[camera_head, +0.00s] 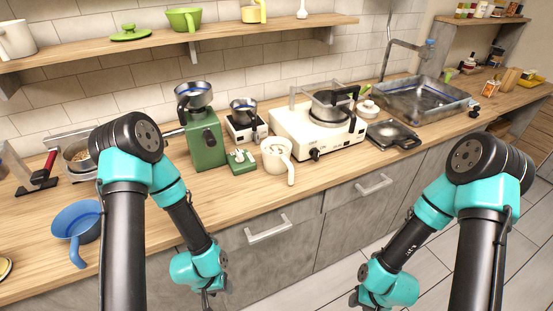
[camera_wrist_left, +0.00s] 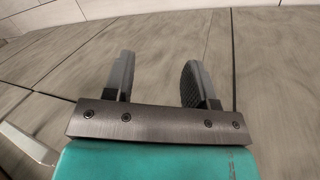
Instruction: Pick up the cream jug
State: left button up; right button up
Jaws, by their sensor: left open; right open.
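The cream jug (camera_head: 277,156) stands upright near the front edge of the wooden counter, right of the green grinder. Its handle points toward the front of the counter. My left gripper (camera_head: 207,297) hangs in front of the cabinets, below the counter top and left of the jug. In the left wrist view my left gripper (camera_wrist_left: 157,78) is open and empty, facing grey cabinet fronts. My right gripper (camera_head: 358,299) is also low in front of the cabinets, right of the jug; it is open, apart from the jug, its fingers only partly visible.
A blue jug (camera_head: 77,224) stands at the left of the counter (camera_head: 152,245). A green grinder (camera_head: 206,142) and a small green box (camera_head: 241,161) stand left of the cream jug. A white stove (camera_head: 300,134) with a kettle (camera_head: 333,106) stands to its right.

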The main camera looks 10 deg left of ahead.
aim_at(280, 162)
pick_arm(q)
jog(key=shift+c, duration=0.2)
jog(key=w+d+r+n+t+h, duration=0.2)
jog(key=w+r+n, duration=0.4)
jog(key=r+n, duration=0.2)
jog(key=w+d+r+n+t+h, duration=0.2)
jog(key=w+r+n, duration=0.4)
jog(key=r, duration=0.6)
jog(key=w+d+r+n+t+h, duration=0.2)
jog(key=w+d+r+n+t, duration=0.2)
jog(key=r+n, duration=0.6)
jog(key=shift+w+r+n, duration=0.15)
jog(key=shift+w+n, duration=0.25)
jog(key=shift+w, duration=0.85)
jog(key=x, duration=1.2)
jog(key=shift+w+d+r, duration=0.1)
jog(key=shift+w, duration=0.05)
